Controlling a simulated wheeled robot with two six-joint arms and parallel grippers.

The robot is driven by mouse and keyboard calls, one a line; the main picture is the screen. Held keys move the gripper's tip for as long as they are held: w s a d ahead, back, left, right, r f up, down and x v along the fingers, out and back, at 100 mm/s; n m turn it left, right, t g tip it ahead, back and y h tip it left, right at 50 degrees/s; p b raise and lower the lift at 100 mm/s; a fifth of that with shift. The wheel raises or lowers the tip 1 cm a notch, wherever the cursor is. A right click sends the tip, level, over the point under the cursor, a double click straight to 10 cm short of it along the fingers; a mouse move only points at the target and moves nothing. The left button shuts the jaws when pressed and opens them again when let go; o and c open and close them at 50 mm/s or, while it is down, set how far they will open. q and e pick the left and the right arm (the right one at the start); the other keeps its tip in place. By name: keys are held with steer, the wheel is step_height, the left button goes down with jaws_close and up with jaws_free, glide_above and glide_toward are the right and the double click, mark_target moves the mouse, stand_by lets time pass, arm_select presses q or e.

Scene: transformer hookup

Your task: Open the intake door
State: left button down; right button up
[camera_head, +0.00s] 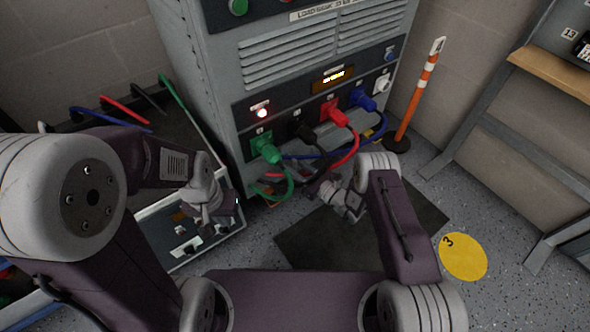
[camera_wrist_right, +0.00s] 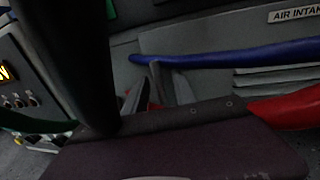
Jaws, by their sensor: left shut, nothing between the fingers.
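The intake door is only partly visible in the right wrist view, as a grey panel with an "AIR INTAK..." label (camera_wrist_right: 295,14) and louvres (camera_wrist_right: 262,83); a blue cable (camera_wrist_right: 235,57) crosses it. I cannot tell its edges or whether it is ajar. In the head view, cables hide the low front of the grey cabinet (camera_head: 200,80). My right gripper (camera_head: 325,188) is low at the cabinet's front, among the cables. Its fingers (camera_wrist_right: 158,92) look parted in the wrist view, with something red behind them. My left gripper (camera_head: 225,215) is shut and empty, left of the cabinet's lower corner.
Green (camera_head: 266,150), red (camera_head: 335,113) and blue (camera_head: 362,100) plugs sit in the cabinet, their cables hanging in front. A black cable (camera_wrist_right: 85,60) stands close to the wrist camera. An open case (camera_head: 160,240) is at left, an orange post (camera_head: 415,95) at right.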

jaws_close()
stand_by(1.4)
